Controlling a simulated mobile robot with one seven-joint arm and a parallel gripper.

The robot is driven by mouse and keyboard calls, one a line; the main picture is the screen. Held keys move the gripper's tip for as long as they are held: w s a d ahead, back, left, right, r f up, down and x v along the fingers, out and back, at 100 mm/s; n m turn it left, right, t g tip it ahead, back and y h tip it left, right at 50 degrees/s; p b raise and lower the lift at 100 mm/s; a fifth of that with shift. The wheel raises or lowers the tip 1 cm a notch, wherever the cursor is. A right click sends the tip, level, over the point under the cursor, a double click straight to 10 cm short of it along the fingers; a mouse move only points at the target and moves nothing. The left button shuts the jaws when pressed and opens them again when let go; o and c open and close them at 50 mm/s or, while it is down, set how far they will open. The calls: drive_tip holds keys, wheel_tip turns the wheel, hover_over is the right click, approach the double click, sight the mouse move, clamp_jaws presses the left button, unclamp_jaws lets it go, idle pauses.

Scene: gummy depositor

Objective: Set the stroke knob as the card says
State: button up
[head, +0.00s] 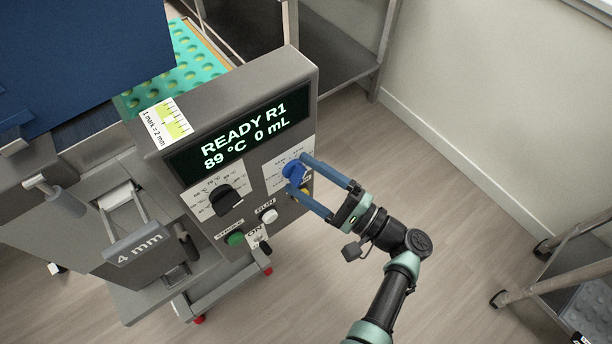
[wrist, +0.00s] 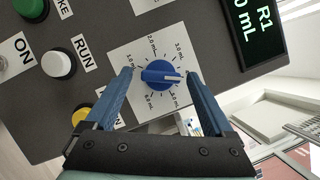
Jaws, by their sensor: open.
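The blue stroke knob (wrist: 160,75) sits on a white dial plate (wrist: 122,52) marked in mL. A white line on the knob points right in the wrist view; the label there is too small to read surely. In the head view the knob (head: 293,172) is on the right of the front panel, partly behind my fingers. My gripper (head: 298,174) is open, with one blue finger on each side of the knob in the wrist view (wrist: 159,78). I cannot tell whether the fingers touch it. No card with a knob setting is readable.
The display (head: 240,135) reads "READY R1, 89 °C, 0 mL". A black temperature knob (head: 227,199) is to its lower left. Green (head: 235,239), white RUN (head: 268,215) and yellow (wrist: 82,115) buttons sit nearby. A "1 mark = 2 mm" label (head: 166,125) is on top.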

drive_tip(key=b+v, duration=0.2)
drive_tip(key=v, duration=1.1)
drive_tip(key=shift+b, duration=0.4)
